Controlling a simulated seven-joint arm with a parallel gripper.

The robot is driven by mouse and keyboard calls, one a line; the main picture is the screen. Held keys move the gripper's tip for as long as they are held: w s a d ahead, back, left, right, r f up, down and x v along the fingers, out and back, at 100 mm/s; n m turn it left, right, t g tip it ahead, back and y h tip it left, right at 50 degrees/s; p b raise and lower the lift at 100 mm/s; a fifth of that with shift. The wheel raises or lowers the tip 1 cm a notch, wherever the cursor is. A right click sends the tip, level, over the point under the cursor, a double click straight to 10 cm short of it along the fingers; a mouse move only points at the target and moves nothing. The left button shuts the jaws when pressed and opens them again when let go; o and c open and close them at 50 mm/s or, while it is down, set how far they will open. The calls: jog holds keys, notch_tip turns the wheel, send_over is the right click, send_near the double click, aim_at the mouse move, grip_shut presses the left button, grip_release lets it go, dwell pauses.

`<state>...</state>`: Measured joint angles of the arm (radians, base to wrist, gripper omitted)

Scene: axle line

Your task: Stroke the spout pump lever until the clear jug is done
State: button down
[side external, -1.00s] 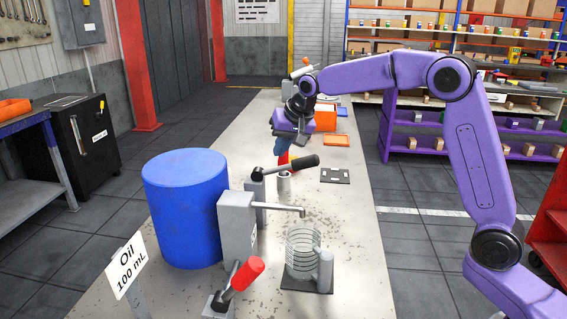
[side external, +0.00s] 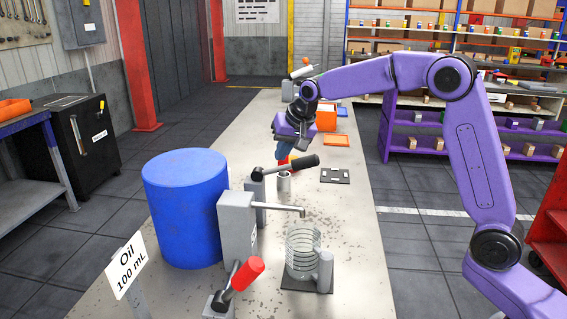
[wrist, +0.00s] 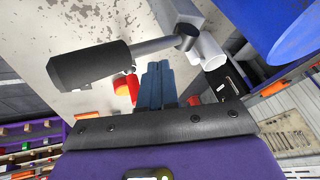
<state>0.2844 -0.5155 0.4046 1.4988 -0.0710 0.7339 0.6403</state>
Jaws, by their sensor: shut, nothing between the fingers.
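The clear jug (side external: 302,252), ringed with marks, stands upright on a dark plate (side external: 301,288) under the spout (side external: 288,209) of a grey pump body (side external: 237,228). I cannot make out any liquid in it. A lever with a black handle (side external: 292,166) rises from a grey post behind the spout. The handle also shows in the wrist view (wrist: 88,68), left of my fingers. A red-handled lever (side external: 246,274) stands in front. My gripper (side external: 283,155) is shut and empty, just behind the black handle. Its blue fingers show in the wrist view (wrist: 158,76). Contact with the handle cannot be told.
A blue drum (side external: 185,215) stands left of the pump. A sign (side external: 127,268) reads "Oil 100 mL". A grey cylinder (side external: 325,271) stands beside the jug. A dark flat plate (side external: 335,176) and orange bins (side external: 326,118) lie farther back. The bench's right side is mostly clear.

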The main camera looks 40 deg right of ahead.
aim_at(288, 165)
jog(key=shift+s+d+f, duration=0.15)
jog(key=shift+f, duration=0.55)
jog(key=shift+s+d+f, duration=0.2)
jog(key=shift+f, duration=0.45)
jog(key=shift+s+d+f, duration=0.15)
jog(key=shift+f, duration=0.55)
dwell(2.1)
jog(key=shift+r, duration=0.1)
jog(key=shift+w+a+r, duration=0.2)
jog(key=shift+r, duration=0.6)
jog(key=shift+w+a+r, duration=0.25)
jog(key=shift+r, duration=0.6)
jog(key=shift+w+a+r, duration=0.2)
jog(key=shift+r, duration=0.6)
jog(key=shift+w+a+r, duration=0.2)
jog(key=shift+r, duration=0.6)
jog(key=shift+w+a+r, duration=0.15)
jog(key=shift+a+r, duration=0.05)
jog(key=shift+r, duration=0.6)
jog(key=shift+w+a+r, duration=0.2)
jog(key=shift+r, duration=0.6)
